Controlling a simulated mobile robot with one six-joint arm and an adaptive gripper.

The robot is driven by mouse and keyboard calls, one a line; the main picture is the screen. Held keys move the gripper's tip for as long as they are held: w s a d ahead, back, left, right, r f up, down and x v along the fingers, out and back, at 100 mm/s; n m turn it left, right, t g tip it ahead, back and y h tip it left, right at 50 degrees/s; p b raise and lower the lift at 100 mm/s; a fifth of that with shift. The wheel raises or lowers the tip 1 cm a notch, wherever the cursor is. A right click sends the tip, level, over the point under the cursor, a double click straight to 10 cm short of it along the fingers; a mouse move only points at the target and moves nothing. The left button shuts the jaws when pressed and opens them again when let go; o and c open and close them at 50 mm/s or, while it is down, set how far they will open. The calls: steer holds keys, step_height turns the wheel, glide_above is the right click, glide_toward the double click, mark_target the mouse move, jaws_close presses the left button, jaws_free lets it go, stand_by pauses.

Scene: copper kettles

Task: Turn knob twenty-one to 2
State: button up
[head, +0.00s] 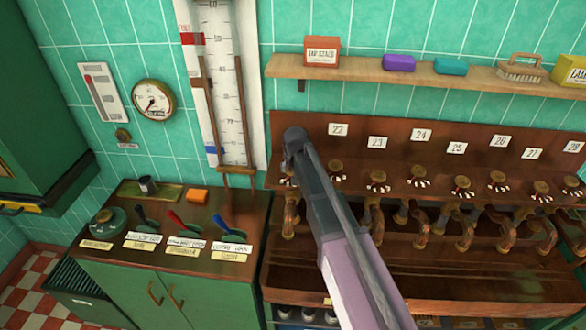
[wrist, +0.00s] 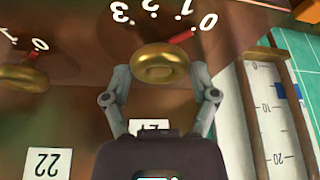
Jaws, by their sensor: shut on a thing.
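Knob twenty-one (wrist: 165,62) is a round brass knob near the middle of the wrist view, which shows the panel upside down. Its red pointer is toward the 0 of the white scale; 1, 2 and 3 also show. My gripper (wrist: 162,76) has one finger on each side of the knob and is shut on it. The label 21 (wrist: 150,125) is partly covered by my gripper. In the head view my arm hides this knob.
Knob twenty-two (head: 336,168) is close by, also in the wrist view (wrist: 22,77). More knobs and curved pipes run right along the wooden panel. A tall gauge (head: 225,95) stands left. A shelf (head: 420,80) with boxes and soaps is above.

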steer(key=shift+n, duration=0.4)
steer(key=n+y, duration=0.1)
steer(key=n, duration=0.1)
steer(key=n+g+y, duration=0.1)
steer(key=n, duration=0.2)
steer(key=shift+w+d, duration=0.1)
steer(key=n+g, duration=0.1)
steer(key=n, duration=0.2)
steer(key=n+g+y, duration=0.1)
steer(key=n, duration=0.1)
steer(key=shift+n, duration=0.4)
steer(key=o, duration=1)
steer(key=shift+m, duration=0.4)
